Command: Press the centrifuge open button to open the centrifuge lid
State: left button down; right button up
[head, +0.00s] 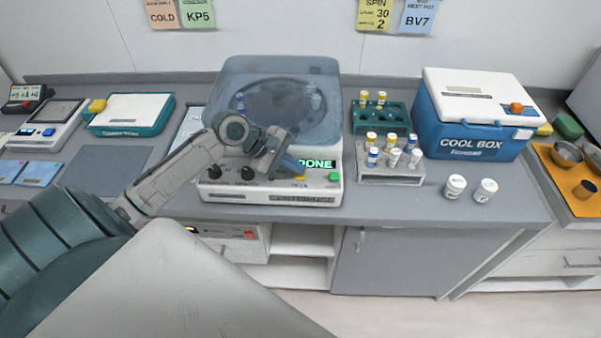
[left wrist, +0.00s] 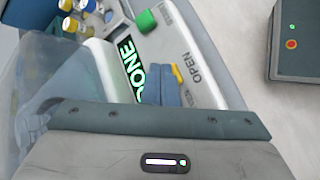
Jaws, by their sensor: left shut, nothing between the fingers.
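The centrifuge (head: 270,195) stands on the counter with its translucent blue lid (head: 250,75) down over the rotor. Its front panel has a display with green letters (head: 318,163), reading DONE in the left wrist view (left wrist: 131,65), and a green button (head: 334,177). The yellow open button (left wrist: 177,74) is beside the printed word OPEN. My left gripper (head: 288,168) is shut and empty in front of the panel. In the left wrist view its fingertips (left wrist: 163,82) are right beside the yellow button and partly cover it; whether they touch cannot be told. My right gripper is not in view.
Right of the centrifuge are a white rack (head: 390,179) of capped tubes, a green rack (head: 395,118), two white jars (head: 454,187) and a blue cool box (head: 465,130). A teal-and-white device (head: 130,112) and a scale (head: 45,120) stand at the left.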

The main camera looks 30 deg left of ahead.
pick_arm(q)
jog(key=shift+s+f, duration=0.3)
jog(key=shift+f, duration=0.4)
dwell(0.6)
jog(key=shift+w+r+p, duration=0.25)
jog(key=shift+r+p, duration=0.5)
jog(key=shift+p, duration=0.25)
jog(key=shift+w+a+r+p, duration=0.2)
jog(key=shift+a+r+p, duration=0.05)
jog(key=shift+p, duration=0.15)
jog(key=shift+d, duration=0.1)
